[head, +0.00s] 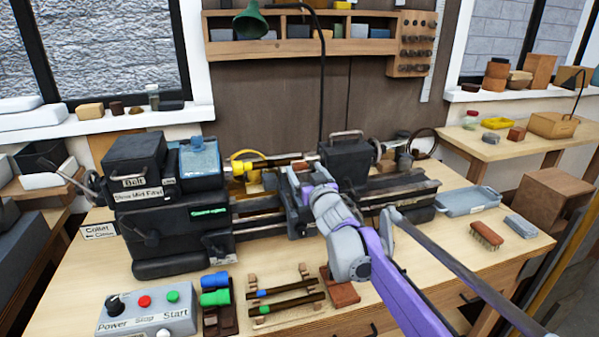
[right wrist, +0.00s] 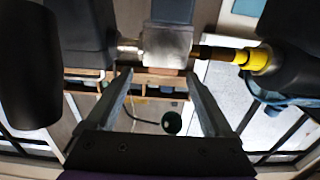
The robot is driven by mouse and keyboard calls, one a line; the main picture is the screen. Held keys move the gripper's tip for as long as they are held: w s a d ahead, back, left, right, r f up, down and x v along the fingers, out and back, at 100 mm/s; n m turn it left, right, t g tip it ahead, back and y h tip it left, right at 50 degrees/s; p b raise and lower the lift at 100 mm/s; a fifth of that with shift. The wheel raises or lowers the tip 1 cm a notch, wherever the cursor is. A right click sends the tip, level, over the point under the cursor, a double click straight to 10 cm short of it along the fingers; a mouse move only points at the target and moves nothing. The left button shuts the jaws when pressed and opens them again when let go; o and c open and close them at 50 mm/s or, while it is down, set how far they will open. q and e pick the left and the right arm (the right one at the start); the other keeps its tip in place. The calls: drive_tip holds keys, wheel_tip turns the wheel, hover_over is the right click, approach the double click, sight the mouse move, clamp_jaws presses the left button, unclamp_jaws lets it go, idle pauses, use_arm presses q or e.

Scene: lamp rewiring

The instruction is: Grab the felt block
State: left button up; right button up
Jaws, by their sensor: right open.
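A small grey-blue block (head: 521,226), which looks like the felt block, lies flat near the right end of the workbench in the head view, beside a wooden brush. My right gripper (head: 300,184) is at the lathe in the middle, well to the left of that block and apart from it. In the right wrist view the two fingers of the right gripper (right wrist: 158,74) stand apart with nothing held between them. Pale metal lathe parts (right wrist: 167,46) show just beyond the fingertips. The block is not seen in the wrist view. My left gripper is not in view.
The brush (head: 486,236) and a blue-grey tray (head: 467,201) lie near the block. The lathe (head: 178,205) fills the back of the bench. A control box (head: 147,311), wooden racks with rods (head: 287,306) and a reddish block (head: 341,291) lie in front.

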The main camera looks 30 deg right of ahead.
sight(300, 164)
drive_tip(key=x, duration=0.3)
drive_tip(key=shift+w+a+r+p, duration=0.1)
drive_tip(key=shift+w+r+p, duration=0.05)
drive_tip(key=shift+w+p, duration=0.2)
drive_tip(key=shift+w, duration=0.55)
drive_tip(key=shift+s, duration=0.1)
drive_tip(key=shift+c, duration=0.9)
clamp_jaws()
